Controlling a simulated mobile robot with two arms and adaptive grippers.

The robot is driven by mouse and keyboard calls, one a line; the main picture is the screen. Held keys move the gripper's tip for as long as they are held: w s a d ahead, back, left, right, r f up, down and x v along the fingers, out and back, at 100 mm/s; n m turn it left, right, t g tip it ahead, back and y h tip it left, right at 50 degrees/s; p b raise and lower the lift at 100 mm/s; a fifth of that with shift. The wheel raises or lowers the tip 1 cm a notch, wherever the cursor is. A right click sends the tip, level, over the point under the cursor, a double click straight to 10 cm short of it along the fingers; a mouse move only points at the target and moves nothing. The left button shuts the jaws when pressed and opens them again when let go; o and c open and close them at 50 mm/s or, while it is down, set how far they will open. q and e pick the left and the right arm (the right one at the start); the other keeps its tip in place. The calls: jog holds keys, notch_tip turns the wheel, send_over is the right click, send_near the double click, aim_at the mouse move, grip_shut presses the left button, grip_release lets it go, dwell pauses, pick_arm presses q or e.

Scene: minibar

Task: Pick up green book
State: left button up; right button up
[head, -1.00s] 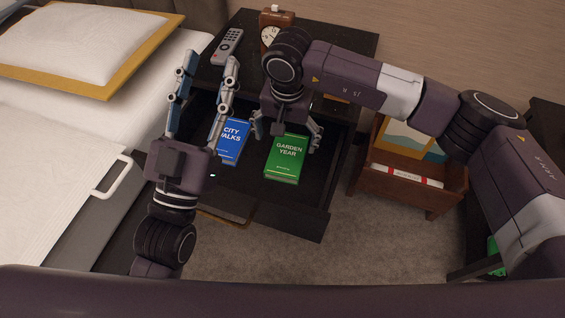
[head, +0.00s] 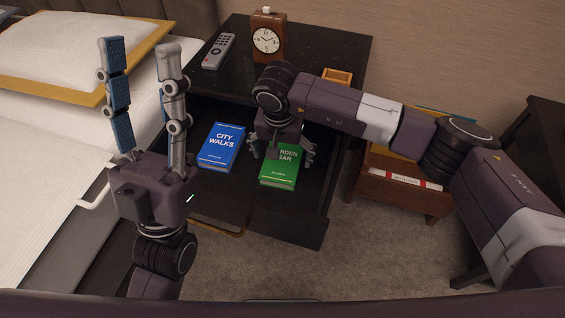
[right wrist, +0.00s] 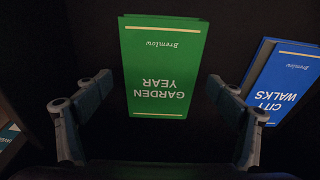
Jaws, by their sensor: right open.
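The green book (head: 281,173), titled Garden Year, lies flat in the open drawer (head: 290,222) of the dark nightstand. My right gripper (head: 282,155) is open above its far part and hides some of the title. In the right wrist view the green book (right wrist: 163,68) shows between and ahead of the two open fingers (right wrist: 160,105), which do not appear to touch it. My left gripper (head: 139,60) is open and empty, pointing up beside the bed, left of the drawer.
A blue book (head: 222,147) lies in the drawer left of the green one. On the nightstand top are a remote (head: 219,51), a clock (head: 268,36) and a small wooden tray (head: 338,76). A wooden rack (head: 405,190) stands right; the bed (head: 40,160) is left.

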jog(key=shift+f, duration=0.45)
jog(key=c, duration=1.3)
jog(key=shift+c, duration=0.5)
jog(key=shift+r, duration=0.2)
